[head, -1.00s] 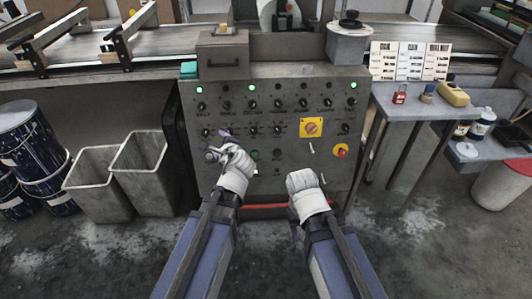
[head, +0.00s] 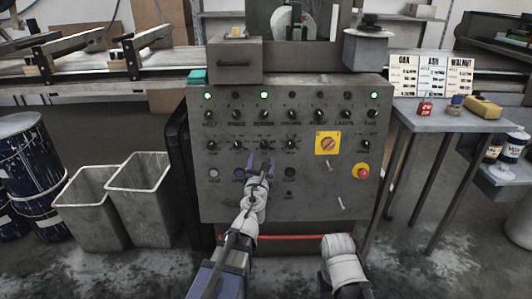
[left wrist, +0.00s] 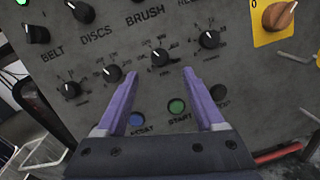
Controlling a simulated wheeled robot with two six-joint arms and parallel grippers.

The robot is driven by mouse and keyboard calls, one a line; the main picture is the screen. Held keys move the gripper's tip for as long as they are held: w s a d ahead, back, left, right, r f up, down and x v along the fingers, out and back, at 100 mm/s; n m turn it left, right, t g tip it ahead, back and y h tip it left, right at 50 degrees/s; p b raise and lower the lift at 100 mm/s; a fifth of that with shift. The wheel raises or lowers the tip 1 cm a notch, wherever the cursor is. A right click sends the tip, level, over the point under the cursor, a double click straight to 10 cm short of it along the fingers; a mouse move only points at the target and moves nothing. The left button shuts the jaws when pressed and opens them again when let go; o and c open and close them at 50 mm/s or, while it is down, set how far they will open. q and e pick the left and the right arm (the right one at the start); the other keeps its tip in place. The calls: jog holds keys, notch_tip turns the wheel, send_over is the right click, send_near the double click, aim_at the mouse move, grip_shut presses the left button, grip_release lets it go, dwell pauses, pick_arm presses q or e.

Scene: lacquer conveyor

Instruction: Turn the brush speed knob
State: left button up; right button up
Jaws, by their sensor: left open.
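The brush speed knob is a small black dial with a white pointer mark and a printed scale, third in the second row of the grey control panel (head: 215,190). In the left wrist view this knob (left wrist: 160,57) lies under the BRUSH label, just beyond and between my fingertips; its pointer tilts up and left. It also shows in the head view (head: 264,144). My left gripper (head: 261,160) is open and empty, just below the knob, its purple fingers (left wrist: 160,76) apart. My right gripper (head: 338,247) is low at the panel's bottom right; its fingers are hidden.
Similar dials stand close on both sides, for discs (left wrist: 112,73) and at right (left wrist: 209,39). Blue (left wrist: 137,119) and green (left wrist: 177,106) buttons sit below. A yellow-plated rotary switch (head: 328,144) and red stop button (head: 361,172) are farther right. Grey bins (head: 92,212) stand left.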

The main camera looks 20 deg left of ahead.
aim_at(264, 146)
pick_arm(q)
jog(key=w, duration=0.2)
jog(key=w+a, duration=0.1)
jog(key=w, duration=0.4)
jog(key=shift+w+a, duration=0.25)
jog(key=shift+w, duration=0.1)
grip_shut()
